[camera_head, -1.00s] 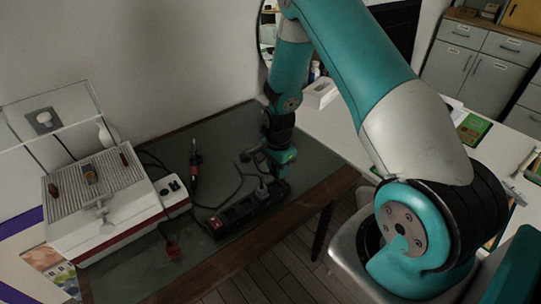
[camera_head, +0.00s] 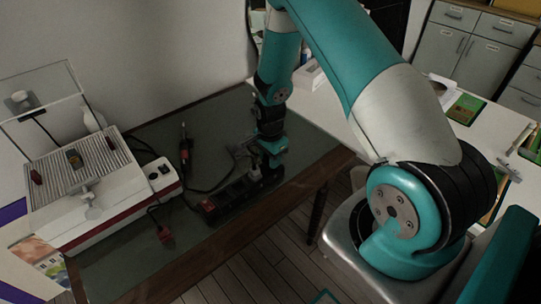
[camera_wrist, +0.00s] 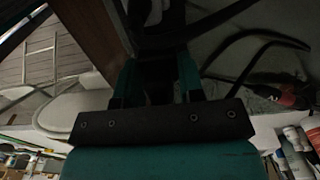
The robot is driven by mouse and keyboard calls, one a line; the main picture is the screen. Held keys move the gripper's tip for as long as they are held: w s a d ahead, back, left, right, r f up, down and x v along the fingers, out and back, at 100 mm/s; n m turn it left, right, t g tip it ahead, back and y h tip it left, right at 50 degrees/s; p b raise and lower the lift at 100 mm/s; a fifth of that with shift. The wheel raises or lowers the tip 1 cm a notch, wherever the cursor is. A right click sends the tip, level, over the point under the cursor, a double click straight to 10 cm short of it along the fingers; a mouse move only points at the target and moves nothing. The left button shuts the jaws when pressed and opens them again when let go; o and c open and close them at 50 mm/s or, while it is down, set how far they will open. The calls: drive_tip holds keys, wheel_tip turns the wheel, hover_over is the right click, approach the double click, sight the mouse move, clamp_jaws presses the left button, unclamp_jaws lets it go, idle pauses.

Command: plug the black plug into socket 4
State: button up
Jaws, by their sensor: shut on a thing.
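A black power strip (camera_head: 225,200) with a red switch end lies on the dark table mat near its front edge. A grey plug (camera_head: 255,173) stands at the strip's far right part, just below my gripper (camera_head: 262,160). In the wrist view my gripper (camera_wrist: 158,80) is shut on a dark thing, taken as the black plug (camera_wrist: 156,72), between its two teal fingers. The plug is mostly hidden and very dark. I cannot tell whether it touches the strip. The socket numbers are too small to read, and socket 4 cannot be made out.
A white and red machine (camera_head: 85,190) with a clear cover stands at left. A red and black tool (camera_head: 184,150) stands behind the strip. Black cords cross the mat.

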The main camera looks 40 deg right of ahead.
drive_tip(key=shift+f+b, duration=0.3)
drive_tip(key=shift+f, duration=0.45)
drive_tip(key=shift+f, duration=0.25)
idle(1.5)
